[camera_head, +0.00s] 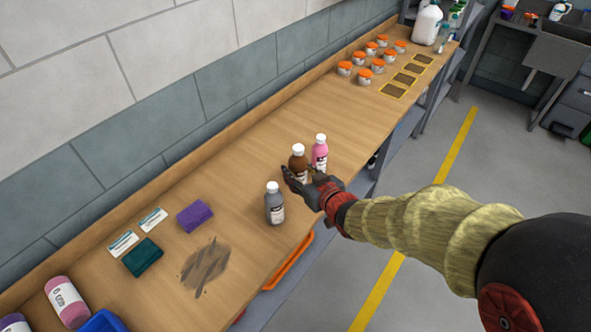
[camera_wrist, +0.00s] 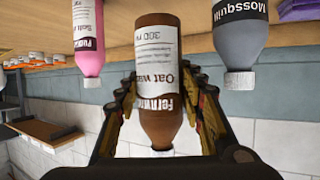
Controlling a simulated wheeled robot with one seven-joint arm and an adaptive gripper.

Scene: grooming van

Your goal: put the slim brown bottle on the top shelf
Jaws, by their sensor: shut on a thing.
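The slim brown bottle (camera_head: 298,163) with a white cap stands upright on the wooden bench side of my gripper in the head view. My gripper (camera_head: 304,181) is shut on it. In the wrist view, which is upside down, the brown bottle (camera_wrist: 160,110) sits between both fingers with its label facing the camera. Whether its base touches the bench is hard to tell. A wooden shelf (camera_wrist: 42,132) shows on the wall in the wrist view; I cannot tell if it is the top one.
A pink bottle (camera_head: 320,152) stands close behind the brown one, and a grey bottle (camera_head: 274,204) stands close in front. The bench (camera_head: 240,140) also holds orange-lidded jars (camera_head: 364,76), a purple sponge (camera_head: 195,216) and a green cloth (camera_head: 142,257).

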